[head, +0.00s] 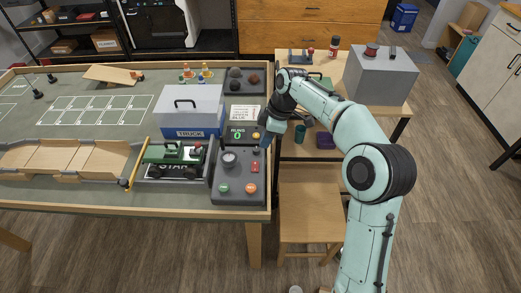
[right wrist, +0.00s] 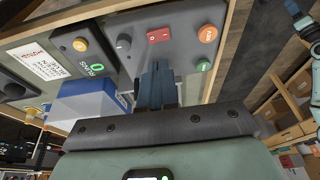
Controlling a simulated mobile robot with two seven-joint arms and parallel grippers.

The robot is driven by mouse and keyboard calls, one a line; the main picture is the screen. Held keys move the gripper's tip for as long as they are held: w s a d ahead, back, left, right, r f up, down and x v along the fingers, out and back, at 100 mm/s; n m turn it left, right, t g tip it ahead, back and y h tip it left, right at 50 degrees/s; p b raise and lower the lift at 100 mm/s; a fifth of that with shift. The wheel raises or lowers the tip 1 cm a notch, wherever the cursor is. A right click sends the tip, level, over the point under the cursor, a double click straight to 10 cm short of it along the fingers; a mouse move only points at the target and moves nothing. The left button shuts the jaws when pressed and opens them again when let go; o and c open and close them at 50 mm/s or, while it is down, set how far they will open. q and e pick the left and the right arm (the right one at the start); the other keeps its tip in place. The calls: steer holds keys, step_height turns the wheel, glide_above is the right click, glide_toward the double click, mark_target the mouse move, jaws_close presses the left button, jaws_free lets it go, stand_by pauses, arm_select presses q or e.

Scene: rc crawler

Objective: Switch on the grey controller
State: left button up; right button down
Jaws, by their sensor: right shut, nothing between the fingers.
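The grey controller (head: 238,172) lies at the table's front right corner. It bears a dark dial (head: 229,158), a red switch (head: 255,167), a green button (head: 223,188) and an orange button (head: 251,188). My right gripper (head: 265,139) is shut and empty, pointing down just behind the controller's red-switch side. In the right wrist view, its fingers (right wrist: 158,78) are close to the controller (right wrist: 182,42), with the red switch (right wrist: 158,35) beyond their tips. They look apart from the switch. I cannot tell the switch's position. My left gripper is not in view.
A runs counter (head: 240,132) reading 0 sits just behind the controller. The green crawler (head: 172,154) stands left of it. A grey truck box (head: 192,108) is behind the crawler. A wooden side table (head: 300,150) and stool (head: 308,205) stand to the right.

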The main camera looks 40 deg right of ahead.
steer(key=shift+v, duration=1.7)
